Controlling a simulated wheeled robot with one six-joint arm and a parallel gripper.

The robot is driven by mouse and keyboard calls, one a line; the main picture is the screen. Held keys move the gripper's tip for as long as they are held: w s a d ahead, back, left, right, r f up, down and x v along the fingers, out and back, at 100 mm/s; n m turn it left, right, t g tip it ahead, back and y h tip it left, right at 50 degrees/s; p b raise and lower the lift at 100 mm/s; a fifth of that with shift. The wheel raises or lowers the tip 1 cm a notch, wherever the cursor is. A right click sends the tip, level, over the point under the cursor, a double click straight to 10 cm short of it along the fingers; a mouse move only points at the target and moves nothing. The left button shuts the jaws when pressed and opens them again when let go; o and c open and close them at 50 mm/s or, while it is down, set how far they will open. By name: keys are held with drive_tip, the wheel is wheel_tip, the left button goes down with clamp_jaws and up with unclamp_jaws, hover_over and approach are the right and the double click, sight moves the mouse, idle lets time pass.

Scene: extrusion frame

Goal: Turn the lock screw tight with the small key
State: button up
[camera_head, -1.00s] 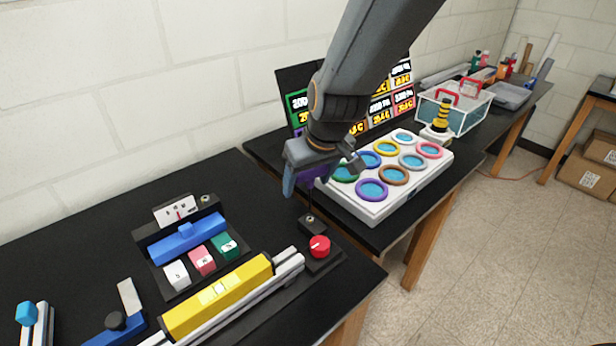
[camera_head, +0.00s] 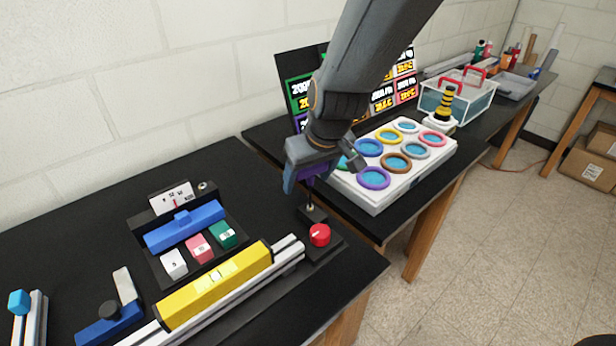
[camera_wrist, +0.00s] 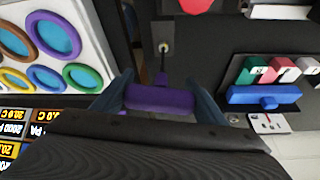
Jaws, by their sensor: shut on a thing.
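My gripper (camera_head: 308,178) is shut on the small key, whose purple handle (camera_wrist: 160,97) spans between the two fingers in the wrist view. In the head view, only a bit of the purple handle (camera_head: 309,171) shows behind the fingers. The key's thin dark shaft points down at the lock screw (camera_head: 310,207), a small brass-coloured head on a black block. The lock screw also shows in the wrist view (camera_wrist: 164,46), in line with the shaft. The tip looks to be at or just above the screw; I cannot tell whether it is seated.
A red knob (camera_head: 320,235) sits just in front of the screw block. A yellow bar (camera_head: 215,287) on a rail lies to the left, with a blue slider and coloured blocks behind it. A white tray with coloured rings (camera_head: 384,198) stands close on the right.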

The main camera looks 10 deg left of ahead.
drive_tip(key=shift+f+b, duration=0.4)
drive_tip(key=shift+f, duration=0.1)
idle(0.7)
drive_tip(key=shift+w+m+h+p, duration=0.1)
drive_tip(key=shift+m+h+p, duration=0.4)
drive_tip(key=shift+p, duration=3.4)
drive_tip(key=shift+m+p, duration=0.3)
drive_tip(key=shift+p, duration=0.5)
drive_tip(key=shift+b, duration=1.7)
drive_tip(key=shift+m+t+b, duration=0.3)
drive_tip(key=shift+b, duration=1.4)
